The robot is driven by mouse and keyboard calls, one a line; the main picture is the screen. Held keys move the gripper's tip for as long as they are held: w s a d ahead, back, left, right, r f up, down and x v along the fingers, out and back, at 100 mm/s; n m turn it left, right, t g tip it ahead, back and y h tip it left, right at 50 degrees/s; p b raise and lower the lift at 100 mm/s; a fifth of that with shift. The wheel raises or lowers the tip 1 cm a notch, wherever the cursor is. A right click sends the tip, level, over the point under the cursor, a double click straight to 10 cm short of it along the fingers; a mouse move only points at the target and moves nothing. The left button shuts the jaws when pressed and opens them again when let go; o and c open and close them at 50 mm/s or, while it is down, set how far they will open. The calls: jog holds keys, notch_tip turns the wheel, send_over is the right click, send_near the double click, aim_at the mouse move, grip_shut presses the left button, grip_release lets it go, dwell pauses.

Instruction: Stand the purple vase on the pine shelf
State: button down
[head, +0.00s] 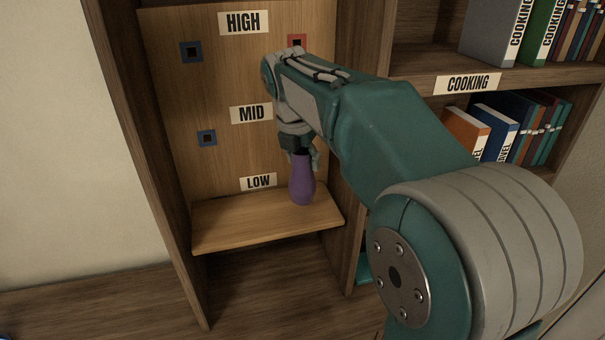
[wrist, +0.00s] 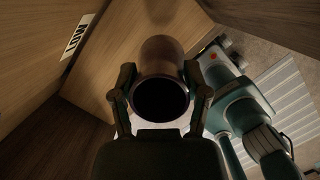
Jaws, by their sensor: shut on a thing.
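The purple vase (head: 302,182) is upright at the right part of the pine shelf (head: 235,222), beside the LOW label. In the head view its base appears to meet the shelf board, but I cannot tell for sure whether it touches. My gripper (head: 302,155) is above it, shut on its upper part. In the wrist view the vase (wrist: 161,88) shows its dark open mouth between the two fingers of my gripper (wrist: 160,100). The pine board (wrist: 125,65) lies beyond it.
LOW (head: 258,183), MID (head: 251,114) and HIGH (head: 243,22) labels mark the back panel. Side walls, such as the left upright (head: 150,170), enclose the bay. The shelf's left part is bare.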

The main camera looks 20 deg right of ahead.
aim_at(302, 175)
jog(key=shift+w+f, duration=0.25)
jog(key=shift+a+x, duration=0.2)
jog(key=shift+x, duration=0.75)
jog(key=shift+a+x, duration=0.15)
jog(key=shift+x, duration=0.85)
jog(key=shift+s+f, duration=0.1)
jog(key=shift+c, duration=0.4)
grip_release()
